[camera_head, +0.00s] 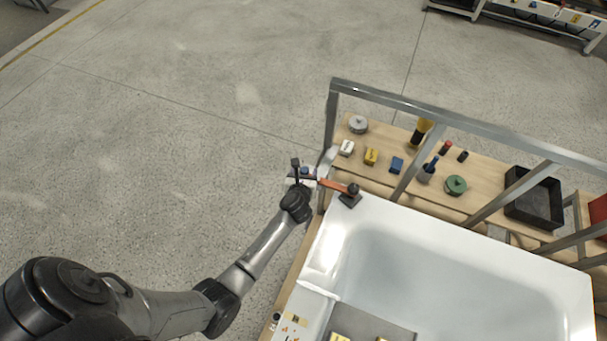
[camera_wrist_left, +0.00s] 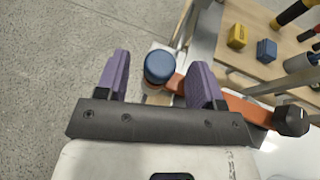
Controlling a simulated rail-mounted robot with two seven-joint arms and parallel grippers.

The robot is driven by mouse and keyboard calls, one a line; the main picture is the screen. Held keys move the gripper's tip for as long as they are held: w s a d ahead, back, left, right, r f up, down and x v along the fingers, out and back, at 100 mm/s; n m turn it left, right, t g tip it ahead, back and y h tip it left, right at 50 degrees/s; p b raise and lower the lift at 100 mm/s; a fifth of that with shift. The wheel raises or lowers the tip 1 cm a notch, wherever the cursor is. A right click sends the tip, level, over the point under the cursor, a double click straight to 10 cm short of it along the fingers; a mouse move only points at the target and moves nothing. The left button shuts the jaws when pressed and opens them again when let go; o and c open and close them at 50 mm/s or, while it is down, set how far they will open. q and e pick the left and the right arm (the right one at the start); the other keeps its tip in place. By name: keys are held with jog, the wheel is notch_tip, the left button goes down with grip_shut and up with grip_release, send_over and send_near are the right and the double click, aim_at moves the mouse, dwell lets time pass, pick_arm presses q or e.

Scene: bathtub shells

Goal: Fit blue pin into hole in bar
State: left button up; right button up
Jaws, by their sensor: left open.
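The blue pin shows as a round blue head (camera_wrist_left: 158,66) in the left wrist view, and as a small blue spot (camera_head: 305,170) in the head view. The orange bar (camera_head: 333,185) runs from beside the pin to a black knob on a dark base at the tub's corner; it also shows in the left wrist view (camera_wrist_left: 250,109). The pin's head is at the bar's outer end; its shank and the hole are hidden, so I cannot tell how deep it sits. My left gripper (camera_wrist_left: 161,72) is open, its purple fingers on either side of the pin head with visible gaps. My right gripper is out of view.
The white bathtub (camera_head: 333,222) fills the lower right. A metal frame (camera_head: 430,107) rises behind it, before a wooden shelf with yellow (camera_head: 370,156) and blue (camera_head: 396,165) blocks, a green round item (camera_head: 455,185) and a black bin (camera_head: 535,203). The floor at left is clear.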

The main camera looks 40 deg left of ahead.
pick_arm(q)
jog(key=shift+s+d+r, duration=0.2)
jog(key=shift+s+d, duration=0.05)
jog(key=shift+s, duration=0.1)
jog(key=p+v, duration=0.2)
jog(key=v, duration=1.1)
